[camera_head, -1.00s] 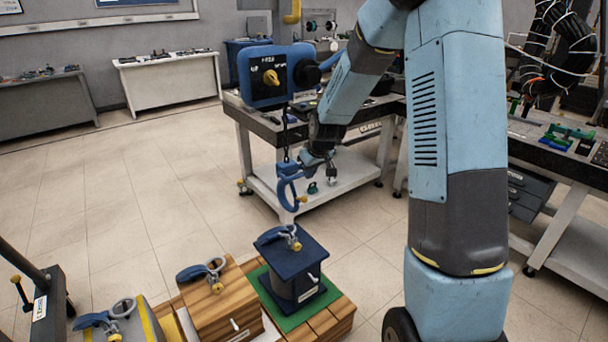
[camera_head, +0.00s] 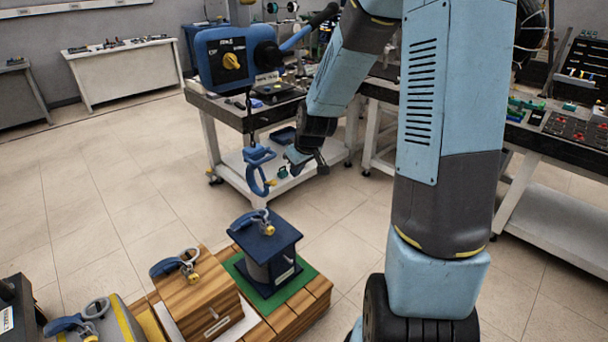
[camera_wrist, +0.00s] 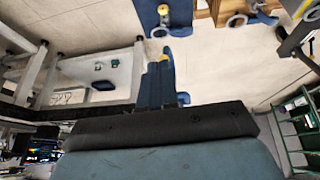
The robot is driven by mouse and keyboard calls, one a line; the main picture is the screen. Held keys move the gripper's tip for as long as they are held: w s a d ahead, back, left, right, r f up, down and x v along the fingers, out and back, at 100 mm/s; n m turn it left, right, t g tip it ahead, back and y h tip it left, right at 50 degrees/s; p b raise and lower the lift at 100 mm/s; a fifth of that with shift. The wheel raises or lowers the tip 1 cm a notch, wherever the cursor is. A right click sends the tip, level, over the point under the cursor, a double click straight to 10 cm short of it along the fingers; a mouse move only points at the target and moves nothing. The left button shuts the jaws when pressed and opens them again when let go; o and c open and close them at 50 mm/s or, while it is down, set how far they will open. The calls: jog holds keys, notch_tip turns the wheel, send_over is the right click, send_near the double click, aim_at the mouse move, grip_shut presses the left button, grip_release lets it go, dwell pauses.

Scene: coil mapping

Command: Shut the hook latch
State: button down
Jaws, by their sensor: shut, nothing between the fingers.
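A blue hook (camera_head: 257,172) hangs in the air below a blue hoist box (camera_head: 224,60) with a yellow knob. The hook is a curved loop below a wider blue top; a small yellowish spot shows at its lower right. Whether its latch is closed is too small to tell. My gripper (camera_head: 291,155) is just right of the hook, with a narrow gap in the picture.
Below stand a dark blue block (camera_head: 278,241) on a green mat, a wooden block (camera_head: 196,300) and a grey block at lower left, each with a blue fitting, ring and yellow knob on top. A white-framed workbench (camera_head: 222,132) stands behind the hook. Floor on the left is clear.

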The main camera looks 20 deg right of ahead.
jog(key=shift+s+d+f, duration=0.1)
jog(key=shift+s+d, duration=0.2)
jog(key=shift+s, duration=0.5)
jog(key=shift+s+d, duration=0.3)
jog(key=shift+s, duration=0.5)
jog(key=s+r+m+h, duration=0.1)
jog(key=s+r+m, duration=0.4)
jog(key=s+r, duration=1.8)
jog(key=shift+s+d+t+h, duration=0.3)
jog(key=shift+s+d, duration=0.15)
jog(key=shift+s, duration=0.55)
jog(key=shift+r, duration=0.1)
